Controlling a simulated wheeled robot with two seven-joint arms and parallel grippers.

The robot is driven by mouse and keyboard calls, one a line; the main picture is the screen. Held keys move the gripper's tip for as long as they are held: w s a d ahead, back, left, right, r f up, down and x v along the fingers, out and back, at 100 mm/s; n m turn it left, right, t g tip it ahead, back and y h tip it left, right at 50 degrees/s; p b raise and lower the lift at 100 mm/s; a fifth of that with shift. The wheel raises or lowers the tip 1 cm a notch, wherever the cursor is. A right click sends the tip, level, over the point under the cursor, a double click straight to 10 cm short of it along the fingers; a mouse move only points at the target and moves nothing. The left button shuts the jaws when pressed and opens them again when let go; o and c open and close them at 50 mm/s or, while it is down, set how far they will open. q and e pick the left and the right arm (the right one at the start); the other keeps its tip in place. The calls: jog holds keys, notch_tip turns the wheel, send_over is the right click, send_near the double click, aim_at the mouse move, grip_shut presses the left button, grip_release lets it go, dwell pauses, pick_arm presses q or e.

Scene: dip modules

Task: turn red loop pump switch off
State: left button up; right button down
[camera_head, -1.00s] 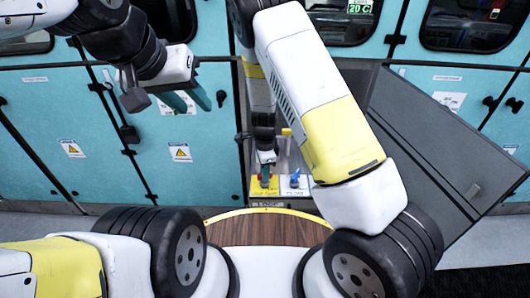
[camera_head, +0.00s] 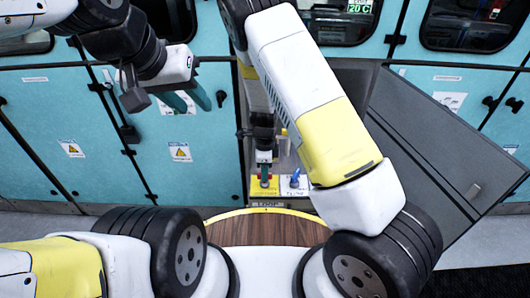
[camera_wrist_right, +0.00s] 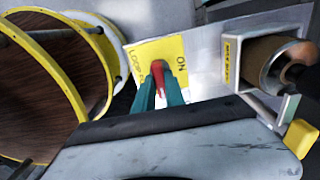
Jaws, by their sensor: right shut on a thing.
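The red switch handle (camera_wrist_right: 155,73) sits on a yellow plate (camera_wrist_right: 174,49) marked "ON" and "LOOP" in the right wrist view. In the head view the red switch (camera_head: 264,182) is low inside the open cabinet, partly hidden. My right gripper (camera_wrist_right: 158,84) is shut on the red handle, with a green finger on each side of it. In the head view my right gripper (camera_head: 264,173) points down at the switch from above. My left gripper (camera_head: 196,101) is open and empty, raised in front of the closed blue doors at left.
A blue switch (camera_head: 295,180) on a white plate stands just right of the red one. The grey cabinet door (camera_head: 435,150) hangs open at right. In the wrist view a brown cylinder (camera_wrist_right: 266,54) with a metal bracket is close at right.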

jog(key=c, duration=1.4)
grip_release()
jog(key=shift+r, duration=3.9)
jog(key=shift+r, duration=0.2)
jog(key=s+d+r+n+t+y, duration=0.1)
jog(key=s+d+r+n, duration=0.15)
jog(key=r, duration=0.55)
jog(key=s+d+r+n+y, duration=0.2)
jog(key=r+n, duration=0.2)
jog(key=r, duration=0.3)
jog(key=s+d+r+n+t+y, duration=0.1)
jog(key=s+d+r+n, duration=0.2)
jog(key=r, duration=0.5)
jog(key=s+d+r+n+t+h, duration=0.1)
jog(key=s+d+r+n+t, duration=0.1)
jog(key=s, duration=0.4)
jog(key=s+d+r+n+t, duration=0.2)
jog(key=s+d+r+n, duration=0.3)
jog(key=r+n, duration=0.1)
jog(key=shift+s+d+r+n+h, duration=0.2)
jog(key=shift+s+r+n+h, duration=0.2)
jog(key=shift+n, duration=0.25)
